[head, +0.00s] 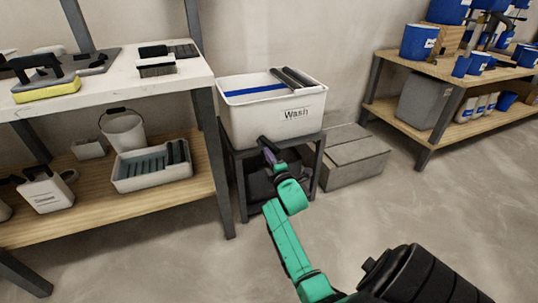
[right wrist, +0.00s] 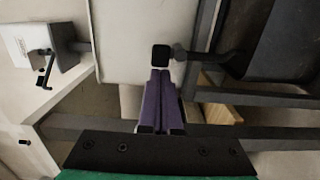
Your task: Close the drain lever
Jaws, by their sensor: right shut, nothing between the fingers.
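The white tub labelled Wash (head: 260,118) stands on a dark metal stand, and its pale wall also shows in the right wrist view (right wrist: 122,40). A black square-ended piece, probably the drain lever (right wrist: 160,54), shows in the right wrist view against the tub, with a dark stub to its right. My right gripper (head: 264,146) is at the tub's lower front. Its purple fingers (right wrist: 160,76) are shut with nothing between them. Their tips are right at the black piece; I cannot tell whether they touch. In the head view the gripper hides the lever. My left gripper is out of view.
A dark container (head: 262,186) sits in the stand under the tub. Grey blocks (head: 352,158) lie to the right. A workbench (head: 110,88) with tools stands left, and shelves (head: 462,72) with blue containers stand at the back right. The floor in front is clear.

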